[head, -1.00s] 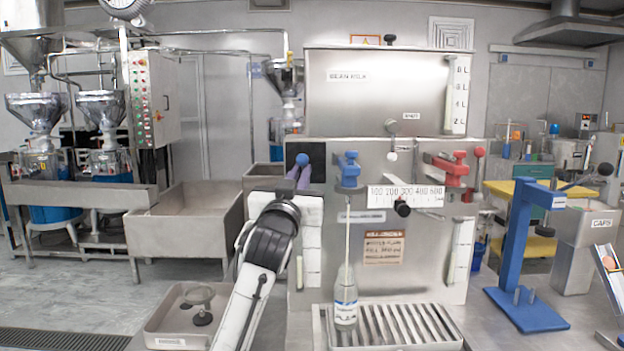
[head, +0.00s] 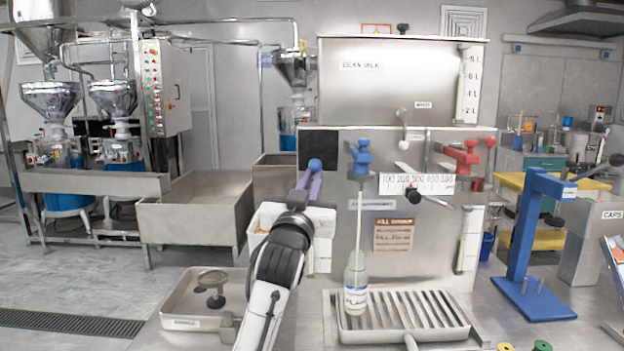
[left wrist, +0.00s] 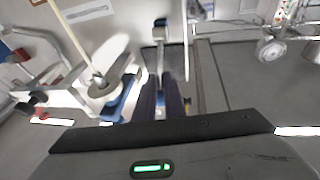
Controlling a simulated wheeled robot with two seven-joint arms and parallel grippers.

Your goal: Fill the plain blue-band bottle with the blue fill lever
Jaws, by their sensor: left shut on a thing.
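The clear bottle (head: 356,283) with a blue-and-white label stands upright on the slatted drip tray (head: 462,331). It is under the blue filling valve (head: 361,157). A thin pale stream (head: 359,220) runs from the valve down into the bottle's mouth and also shows in the left wrist view (left wrist: 68,32). The liquid level is hard to read. My left gripper (head: 311,178) is shut at the blue ball end of the fill lever (head: 315,165), left of the valve. The fingers partly hide the lever. My right gripper is not in view.
A red valve (head: 462,157) sits right of the blue one, beside a volume scale (head: 430,184) with a black knob. A blue press stand (head: 525,245) and a caps bin (head: 590,245) are at the right. A shallow metal tray (head: 185,322) lies front left.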

